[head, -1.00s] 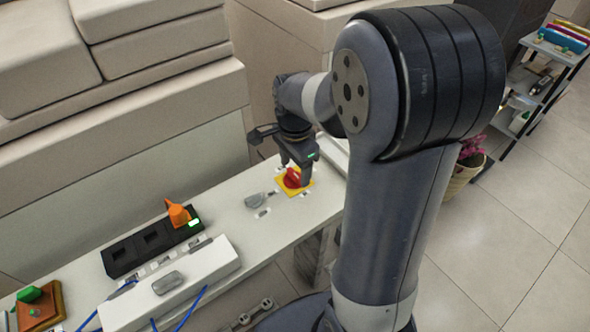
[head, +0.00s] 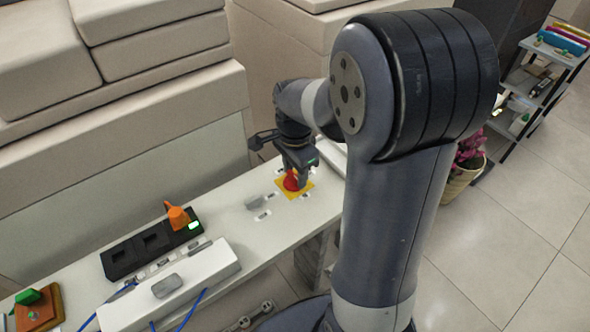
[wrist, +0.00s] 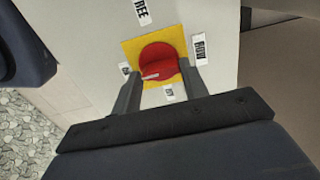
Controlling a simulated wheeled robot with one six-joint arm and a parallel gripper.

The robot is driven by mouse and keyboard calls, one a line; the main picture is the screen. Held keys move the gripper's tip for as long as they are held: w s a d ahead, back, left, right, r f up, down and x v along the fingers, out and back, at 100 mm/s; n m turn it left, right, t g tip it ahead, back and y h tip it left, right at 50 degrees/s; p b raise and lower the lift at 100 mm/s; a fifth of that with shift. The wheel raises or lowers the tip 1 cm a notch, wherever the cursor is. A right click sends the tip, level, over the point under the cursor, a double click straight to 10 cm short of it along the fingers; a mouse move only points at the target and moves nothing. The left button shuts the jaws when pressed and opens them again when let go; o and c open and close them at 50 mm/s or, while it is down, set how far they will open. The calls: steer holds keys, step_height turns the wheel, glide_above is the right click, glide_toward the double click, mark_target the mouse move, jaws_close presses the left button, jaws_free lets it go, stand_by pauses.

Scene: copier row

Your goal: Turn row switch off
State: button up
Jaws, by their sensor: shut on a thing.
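The row switch is a red rotary knob (wrist: 158,62) on a yellow square plate (wrist: 134,47), set on the white bench top. Small white labels stand around the plate in the wrist view; one reads "ROW" (wrist: 200,47). My gripper (wrist: 162,80) is shut on the red knob, one finger on each side. A pale pointer mark shows on the knob, near its lower left. In the head view the knob (head: 292,181) is partly hidden by my gripper (head: 298,172).
A black charger block (head: 135,255) with an orange device (head: 177,215), a white power box (head: 178,285) with blue cables and a brown board with a green part (head: 38,305) are further left. Large beige copiers stand behind.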

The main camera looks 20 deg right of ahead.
steer(key=shift+n, duration=0.4)
steer(key=n+p, duration=0.2)
steer(key=n, duration=0.2)
steer(key=shift+r, duration=0.1)
steer(key=n+p, duration=0.1)
steer(key=n, duration=0.3)
steer(key=shift+w+a, duration=0.1)
steer(key=n+p, duration=0.1)
steer(key=n, duration=0.4)
steer(key=shift+a+n+p, duration=0.15)
steer(key=shift+n+p, duration=0.4)
steer(key=shift+n, duration=1.45)
steer(key=o, duration=1)
